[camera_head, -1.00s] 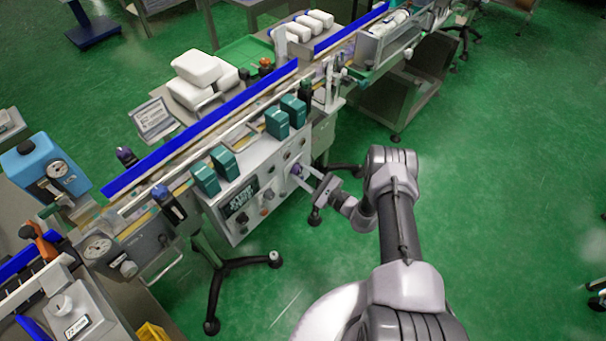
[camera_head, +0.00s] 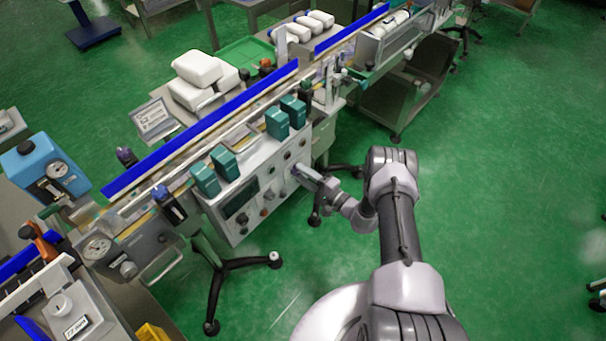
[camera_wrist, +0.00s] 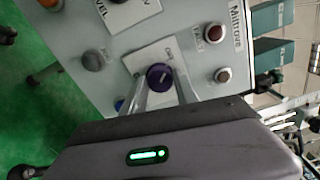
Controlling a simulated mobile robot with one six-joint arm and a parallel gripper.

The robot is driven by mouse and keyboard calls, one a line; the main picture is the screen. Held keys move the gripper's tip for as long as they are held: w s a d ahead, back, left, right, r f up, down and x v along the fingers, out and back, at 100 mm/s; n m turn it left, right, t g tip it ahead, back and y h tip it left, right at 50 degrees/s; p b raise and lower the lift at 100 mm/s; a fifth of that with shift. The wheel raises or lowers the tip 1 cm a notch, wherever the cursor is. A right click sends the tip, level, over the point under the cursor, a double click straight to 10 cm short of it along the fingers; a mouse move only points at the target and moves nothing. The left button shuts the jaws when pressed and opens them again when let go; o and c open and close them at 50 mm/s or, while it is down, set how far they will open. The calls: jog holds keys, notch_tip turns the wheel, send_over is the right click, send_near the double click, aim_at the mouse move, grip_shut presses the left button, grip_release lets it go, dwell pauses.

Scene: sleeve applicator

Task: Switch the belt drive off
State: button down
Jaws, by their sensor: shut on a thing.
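The grey control panel (camera_head: 242,232) is on the front of the conveyor, and its face fills the upper part of the wrist view (camera_wrist: 185,22). A round purple knob (camera_wrist: 158,76) with a pale pointer mark sits over a white label plate (camera_wrist: 137,60) on the panel. My gripper (camera_wrist: 161,84) is shut on this knob, with one finger on each side. In the head view my gripper (camera_head: 302,171) meets the panel's right part and hides the knob. The panel's display window (camera_head: 239,205) is dark.
Teal boxes (camera_head: 277,124) stick out above the panel. A black stand foot (camera_head: 245,263) is on the floor; green floor (camera_head: 500,200) is free at right.

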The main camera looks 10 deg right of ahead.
jog(key=shift+n, duration=0.4)
dwell(0.3)
jog(key=c, duration=0.9)
grip_release()
jog(key=shift+c, duration=0.2)
jog(key=p+v, duration=0.4)
jog(key=v, duration=1.3)
jog(key=shift+s+d, duration=0.15)
jog(key=shift+s, duration=0.05)
jog(key=shift+w+r, duration=0.1)
